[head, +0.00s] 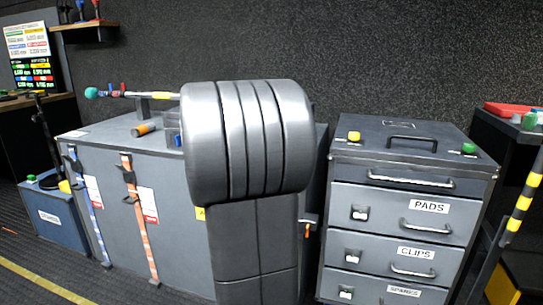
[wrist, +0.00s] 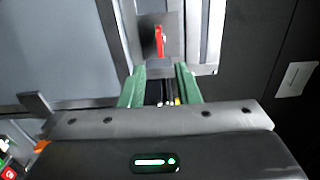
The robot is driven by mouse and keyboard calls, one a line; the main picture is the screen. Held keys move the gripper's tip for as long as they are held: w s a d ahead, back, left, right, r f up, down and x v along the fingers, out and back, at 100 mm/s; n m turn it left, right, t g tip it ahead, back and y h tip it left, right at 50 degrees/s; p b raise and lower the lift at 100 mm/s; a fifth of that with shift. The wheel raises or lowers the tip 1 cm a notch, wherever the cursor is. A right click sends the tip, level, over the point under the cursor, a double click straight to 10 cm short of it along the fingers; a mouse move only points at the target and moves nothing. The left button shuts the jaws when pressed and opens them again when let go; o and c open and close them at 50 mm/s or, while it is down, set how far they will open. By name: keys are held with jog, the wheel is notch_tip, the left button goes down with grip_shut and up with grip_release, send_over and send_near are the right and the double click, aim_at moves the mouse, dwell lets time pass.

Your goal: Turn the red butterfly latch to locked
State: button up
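The red butterfly latch (wrist: 160,41) shows in the wrist view as a narrow red piece standing upright on a dark square plate (wrist: 149,30). The plate is on a grey panel with a pale metal edge. My gripper (wrist: 158,72) is open, its two green fingers apart and pointing toward the latch. The latch lies just beyond the fingertips, roughly in line with the gap between them. Nothing is held, and I see no contact. In the head view my own arm blocks the middle, and neither latch nor gripper can be made out.
In the head view a large grey case (head: 112,205) with straps stands left of my arm. A drawer cabinet (head: 343,229) labelled PADS and CLIPS stands right. A yellow-black striped pole (head: 521,203) is at the far right. A blue box (head: 52,222) sits at far left.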

jog(key=p+v, duration=0.1)
jog(key=v, duration=0.6)
jog(key=shift+s, duration=0.3)
jog(key=shift+a, duration=0.1)
jog(key=b+x, duration=0.2)
jog(key=x, duration=1.1)
jog(key=shift+w, duration=0.4)
